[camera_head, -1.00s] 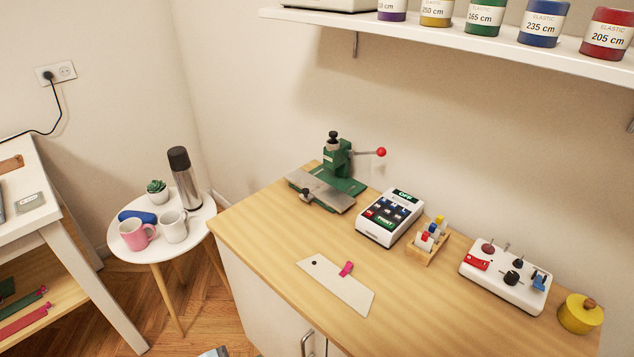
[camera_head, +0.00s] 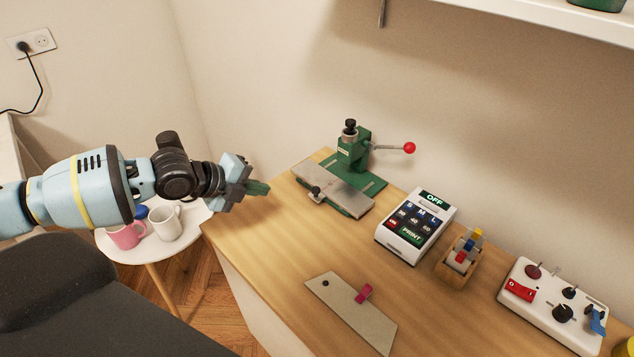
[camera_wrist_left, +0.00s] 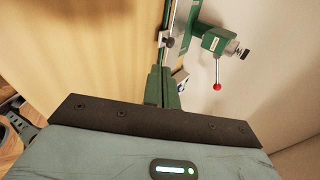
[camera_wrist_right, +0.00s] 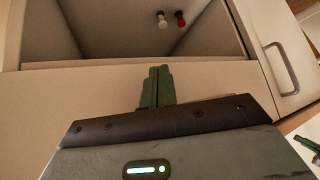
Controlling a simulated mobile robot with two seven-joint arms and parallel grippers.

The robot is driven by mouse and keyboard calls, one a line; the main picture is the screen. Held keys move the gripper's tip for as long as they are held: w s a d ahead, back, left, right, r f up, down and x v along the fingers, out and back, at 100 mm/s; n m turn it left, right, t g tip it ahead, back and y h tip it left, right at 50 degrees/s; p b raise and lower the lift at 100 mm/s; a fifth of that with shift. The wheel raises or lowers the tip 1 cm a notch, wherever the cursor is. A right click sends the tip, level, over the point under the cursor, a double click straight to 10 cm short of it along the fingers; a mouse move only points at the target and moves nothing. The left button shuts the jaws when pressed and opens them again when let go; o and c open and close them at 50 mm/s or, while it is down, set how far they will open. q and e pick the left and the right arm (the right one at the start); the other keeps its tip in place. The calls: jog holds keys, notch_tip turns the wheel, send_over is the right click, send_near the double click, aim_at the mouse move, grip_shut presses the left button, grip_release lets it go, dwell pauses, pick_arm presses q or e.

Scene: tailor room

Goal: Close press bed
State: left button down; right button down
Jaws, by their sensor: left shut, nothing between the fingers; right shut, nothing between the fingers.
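The green press (camera_head: 354,150) stands at the back left of the wooden worktop, with a red-balled lever (camera_head: 408,148) pointing right. Its grey press bed (camera_head: 333,188) sticks out toward the front left, with a dark knob (camera_head: 316,193) at its front edge. The press also shows at the top of the left wrist view (camera_wrist_left: 208,40). My left gripper (camera_head: 262,187) is shut and empty, left of the bed and apart from it, near the worktop's left edge. My right gripper (camera_wrist_right: 158,72) is shut and empty in the right wrist view, in front of an open cabinet compartment.
On the worktop (camera_head: 270,255) are a label printer (camera_head: 415,227), a small wooden holder (camera_head: 460,255), a white control box (camera_head: 550,300) and a flat template (camera_head: 350,310) with a pink tab. A round side table (camera_head: 125,250) with mugs stands below my left arm. A shelf (camera_head: 520,20) hangs above.

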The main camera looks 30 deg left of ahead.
pick_arm(q)
send_near(312, 192)
jog(key=f, duration=0.2)
jog(key=w+f, duration=0.1)
jog(key=shift+d+f, duration=0.2)
jog(key=shift+d, duration=0.2)
jog(key=shift+w+d+f, duration=0.1)
jog(key=shift+w+d, duration=0.1)
jog(key=shift+w, duration=0.3)
jog(key=shift+w+d, duration=0.25)
jog(key=shift+w, duration=0.25)
jog(key=shift+w+d+f, duration=0.25)
jog(key=shift+w+d, duration=0.1)
jog(key=shift+w, duration=0.3)
pick_arm(e)
jog(key=shift+s, duration=0.55)
jog(key=shift+f, duration=0.15)
